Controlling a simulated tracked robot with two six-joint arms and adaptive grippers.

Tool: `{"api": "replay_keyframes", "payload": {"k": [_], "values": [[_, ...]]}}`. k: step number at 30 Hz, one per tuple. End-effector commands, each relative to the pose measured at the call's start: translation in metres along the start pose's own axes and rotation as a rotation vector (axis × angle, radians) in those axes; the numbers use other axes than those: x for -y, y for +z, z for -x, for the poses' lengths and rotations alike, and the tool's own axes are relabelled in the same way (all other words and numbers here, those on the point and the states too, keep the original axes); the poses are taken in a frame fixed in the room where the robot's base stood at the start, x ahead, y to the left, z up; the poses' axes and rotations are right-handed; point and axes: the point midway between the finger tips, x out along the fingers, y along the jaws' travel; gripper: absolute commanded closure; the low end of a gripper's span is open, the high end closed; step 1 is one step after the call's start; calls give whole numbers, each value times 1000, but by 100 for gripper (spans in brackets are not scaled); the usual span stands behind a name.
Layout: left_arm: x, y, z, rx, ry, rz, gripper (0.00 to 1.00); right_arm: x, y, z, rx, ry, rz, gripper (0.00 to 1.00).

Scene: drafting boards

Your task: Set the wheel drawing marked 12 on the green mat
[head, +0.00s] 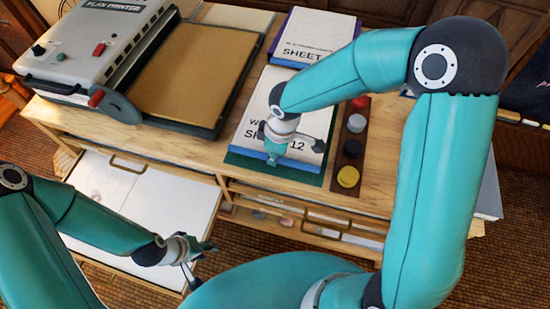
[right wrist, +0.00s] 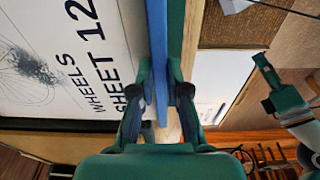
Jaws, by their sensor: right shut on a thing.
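The wheel drawing marked 12 (head: 248,121) is a white sheet on a board with a blue edge. In the right wrist view it fills the left side, reading "WHEELS SHEET 12" (right wrist: 40,60). My right gripper (head: 275,155) is shut on its near edge, a finger on each side of the blue edge (right wrist: 156,40). The green mat (head: 305,175) shows along the near and left sides of the board, mostly covered by it. I cannot tell whether the board touches the mat. My left gripper (head: 200,260) is open and empty, low in front of the desk.
Another sheet board (head: 310,28) with a purple edge lies behind. A strip with red, grey, black and yellow knobs (head: 350,148) is right of the mat. The plan printer (head: 90,45) and a brown panel (head: 185,75) stand left. An open drawer (head: 140,195) juts out below.

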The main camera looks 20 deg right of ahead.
Motion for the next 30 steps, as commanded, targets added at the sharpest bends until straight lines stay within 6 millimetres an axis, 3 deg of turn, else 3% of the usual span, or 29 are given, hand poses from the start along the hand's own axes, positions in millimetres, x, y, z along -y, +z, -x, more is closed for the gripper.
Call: {"api": "replay_keyframes", "payload": {"k": [1, 5, 13, 14, 18, 30], "values": [[0, 0, 0, 0, 0, 0, 60, 4, 3, -12, 8, -9, 3, 100], [0, 0, 0, 0, 0, 0, 60, 4, 5, -28, 7, -8, 3, 100], [0, 0, -1, 0, 0, 0, 60, 4, 4, -32, 3, -5, 2, 100], [0, 0, -1, 0, 0, 0, 60, 4, 5, -32, 4, -6, 2, 80], [0, 0, -1, 0, 0, 0, 60, 4, 4, -32, 4, -6, 2, 60], [0, 0, 1, 0, 0, 0, 60, 4, 4, -25, 4, -4, 4, 60]]}}
